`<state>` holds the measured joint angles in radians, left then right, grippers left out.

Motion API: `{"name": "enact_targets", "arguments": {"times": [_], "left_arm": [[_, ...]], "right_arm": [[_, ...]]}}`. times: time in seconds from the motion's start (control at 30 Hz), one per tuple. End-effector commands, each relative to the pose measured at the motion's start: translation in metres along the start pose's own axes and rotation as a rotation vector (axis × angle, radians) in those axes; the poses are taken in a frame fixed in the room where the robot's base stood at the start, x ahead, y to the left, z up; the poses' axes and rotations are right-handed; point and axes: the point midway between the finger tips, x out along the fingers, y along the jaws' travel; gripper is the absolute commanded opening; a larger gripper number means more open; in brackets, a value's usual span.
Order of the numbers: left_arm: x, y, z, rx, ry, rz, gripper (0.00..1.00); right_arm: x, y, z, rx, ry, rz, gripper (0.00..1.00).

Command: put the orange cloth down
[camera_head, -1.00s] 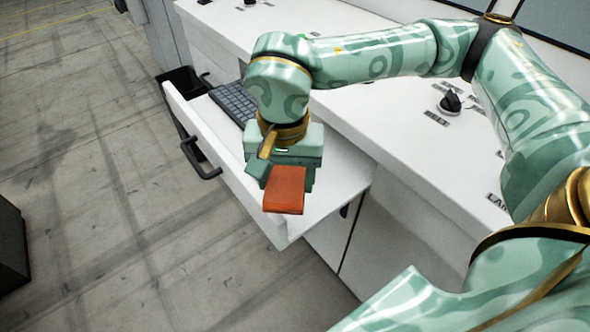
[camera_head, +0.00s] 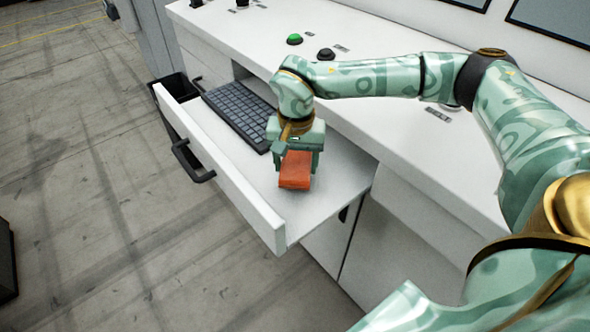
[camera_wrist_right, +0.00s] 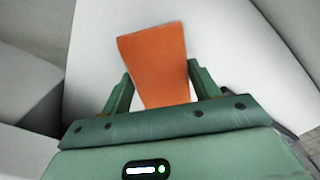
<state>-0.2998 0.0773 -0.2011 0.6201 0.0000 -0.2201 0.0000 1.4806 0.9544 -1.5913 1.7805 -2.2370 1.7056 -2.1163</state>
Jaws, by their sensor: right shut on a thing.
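The orange cloth (camera_head: 296,170) is a small folded piece at the end of my right arm, above the open drawer (camera_head: 335,188). My right gripper (camera_head: 295,152) is shut on the cloth, which sticks out beyond the fingers. In the right wrist view the cloth (camera_wrist_right: 155,62) stands out between the two green fingers (camera_wrist_right: 158,88), with the white drawer floor behind it. I cannot tell whether the cloth touches the drawer floor. My left gripper is not in view.
A black keyboard (camera_head: 238,113) lies in the drawer, left of my right gripper. The drawer's front wall has a black handle (camera_head: 192,162). The white desktop (camera_head: 385,118) has a green button (camera_head: 294,39) and a black knob (camera_head: 326,54). A dark bin (camera_head: 176,86) stands behind the drawer.

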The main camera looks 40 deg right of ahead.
Motion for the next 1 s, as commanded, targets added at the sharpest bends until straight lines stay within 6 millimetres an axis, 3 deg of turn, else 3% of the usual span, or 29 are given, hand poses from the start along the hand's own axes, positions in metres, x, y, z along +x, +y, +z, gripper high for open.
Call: {"name": "enact_targets", "arguments": {"times": [0.03,0.1,0.47,0.5,0.57,0.87,1.0], "left_arm": [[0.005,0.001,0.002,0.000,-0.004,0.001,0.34],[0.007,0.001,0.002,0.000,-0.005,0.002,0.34],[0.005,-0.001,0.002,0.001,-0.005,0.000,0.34],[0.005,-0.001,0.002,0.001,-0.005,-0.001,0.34],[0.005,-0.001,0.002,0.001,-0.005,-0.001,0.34],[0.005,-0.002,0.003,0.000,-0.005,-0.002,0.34],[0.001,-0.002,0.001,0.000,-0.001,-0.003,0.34]], "right_arm": [[0.014,0.000,0.001,-0.002,-0.005,0.004,0.43],[0.022,0.000,0.001,0.000,-0.004,0.003,0.43],[0.024,0.000,0.001,0.000,-0.001,0.001,0.43],[0.025,0.000,0.001,0.000,-0.001,0.001,0.66],[0.024,0.000,0.001,0.000,-0.001,0.001,0.83],[0.023,0.000,0.001,0.000,-0.001,0.000,0.83],[0.005,-0.001,0.001,-0.001,0.002,-0.002,0.83]]}}
